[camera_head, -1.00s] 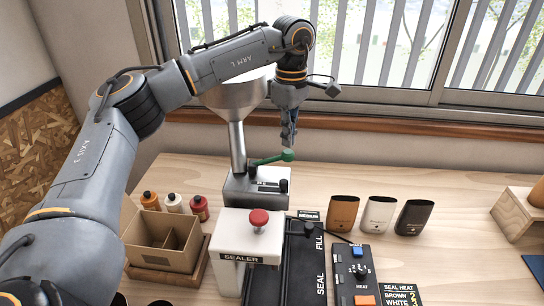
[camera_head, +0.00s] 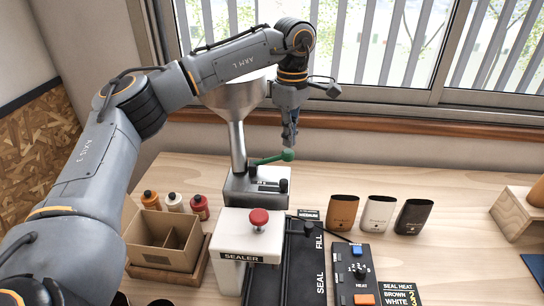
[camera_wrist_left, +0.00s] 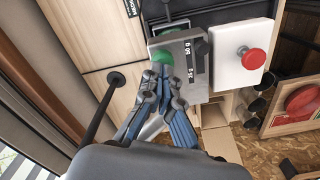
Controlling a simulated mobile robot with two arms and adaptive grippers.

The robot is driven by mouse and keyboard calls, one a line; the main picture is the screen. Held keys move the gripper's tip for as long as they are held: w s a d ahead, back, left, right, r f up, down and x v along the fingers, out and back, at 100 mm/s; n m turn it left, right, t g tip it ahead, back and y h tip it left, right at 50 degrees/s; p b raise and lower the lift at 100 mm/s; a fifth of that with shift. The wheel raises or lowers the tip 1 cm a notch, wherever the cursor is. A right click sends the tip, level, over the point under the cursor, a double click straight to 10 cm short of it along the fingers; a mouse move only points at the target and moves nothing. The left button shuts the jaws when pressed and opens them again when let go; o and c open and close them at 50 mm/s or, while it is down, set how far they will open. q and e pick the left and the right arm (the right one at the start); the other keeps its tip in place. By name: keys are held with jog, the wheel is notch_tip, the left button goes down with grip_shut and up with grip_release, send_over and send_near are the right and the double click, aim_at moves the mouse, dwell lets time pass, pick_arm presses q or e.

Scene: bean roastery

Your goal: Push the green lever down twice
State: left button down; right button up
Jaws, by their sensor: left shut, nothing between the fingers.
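The green lever (camera_head: 272,158) sticks out to the right from a metal dispenser base (camera_head: 240,190) under a funnel, and its round knob is at the right end. My left gripper (camera_head: 289,144) is shut and empty, pointing down just above the knob. In the left wrist view the fingertips (camera_wrist_left: 164,72) are together close to the green knob (camera_wrist_left: 163,57). Whether they touch it I cannot tell. My right gripper is not in view.
In front stand a white sealer with a red button (camera_head: 259,217), a black seal track (camera_head: 303,262) and a heat panel (camera_head: 356,274). A cardboard box (camera_head: 160,240) and several bottles are left. Three cups (camera_head: 378,214) stand right; the window is behind.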

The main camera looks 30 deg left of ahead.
aim_at(288, 150)
pick_arm(q)
jog(key=shift+f+b, duration=1.3)
jog(key=shift+f, duration=1.1)
jog(key=shift+r, duration=0.15)
notch_tip(288, 150, up, 6)
jog(key=p, duration=0.5)
dwell(1.2)
